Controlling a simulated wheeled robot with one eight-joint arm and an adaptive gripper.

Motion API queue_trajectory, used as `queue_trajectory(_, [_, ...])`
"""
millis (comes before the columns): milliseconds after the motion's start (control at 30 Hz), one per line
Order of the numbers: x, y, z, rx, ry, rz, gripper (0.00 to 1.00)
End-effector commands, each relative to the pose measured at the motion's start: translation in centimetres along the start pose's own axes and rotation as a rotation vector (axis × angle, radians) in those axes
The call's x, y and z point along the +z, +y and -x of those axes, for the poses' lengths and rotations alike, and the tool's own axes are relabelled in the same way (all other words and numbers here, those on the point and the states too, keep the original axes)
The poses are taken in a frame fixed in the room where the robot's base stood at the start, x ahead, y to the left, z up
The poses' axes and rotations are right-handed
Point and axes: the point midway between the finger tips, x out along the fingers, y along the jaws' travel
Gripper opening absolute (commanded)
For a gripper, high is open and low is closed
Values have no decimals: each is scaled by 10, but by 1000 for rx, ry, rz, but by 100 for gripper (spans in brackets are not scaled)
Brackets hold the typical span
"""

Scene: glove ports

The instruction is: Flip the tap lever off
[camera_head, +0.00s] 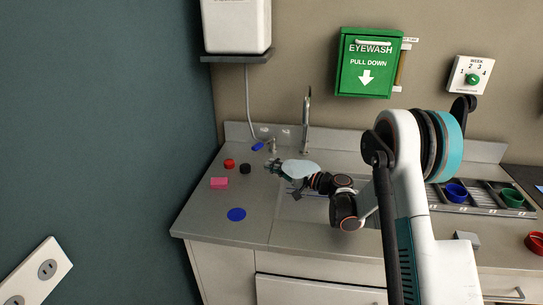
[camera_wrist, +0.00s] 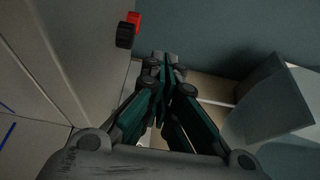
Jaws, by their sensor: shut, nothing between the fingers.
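A tall metal tap (camera_head: 307,108) with a curved spout stands behind the sink. A shorter metal fitting (camera_head: 273,146) stands to its left at the back of the counter, with a small blue piece (camera_head: 258,147) beside it. I cannot tell which part is the lever or how it is set. My gripper (camera_head: 273,167) is over the counter in front of the short fitting, apart from the tall tap. In the wrist view my gripper (camera_wrist: 162,68) has its dark green fingers together with nothing between them.
Red (camera_head: 229,163) and black (camera_head: 246,169) round pieces, a pink block (camera_head: 219,183) and a blue disc (camera_head: 237,214) lie on the left counter. A pale rounded thing (camera_head: 301,169) is close beside my gripper.

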Motion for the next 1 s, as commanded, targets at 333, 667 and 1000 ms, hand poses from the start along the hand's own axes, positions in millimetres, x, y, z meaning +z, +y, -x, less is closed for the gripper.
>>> queue_trajectory(333, [23, 0, 19, 0, -1, 0, 0])
queue_trajectory(667, [24, 0, 19, 2, -1, 1, 0])
queue_trajectory(1000, [49, -46, 28, 171, -3, 103, 0])
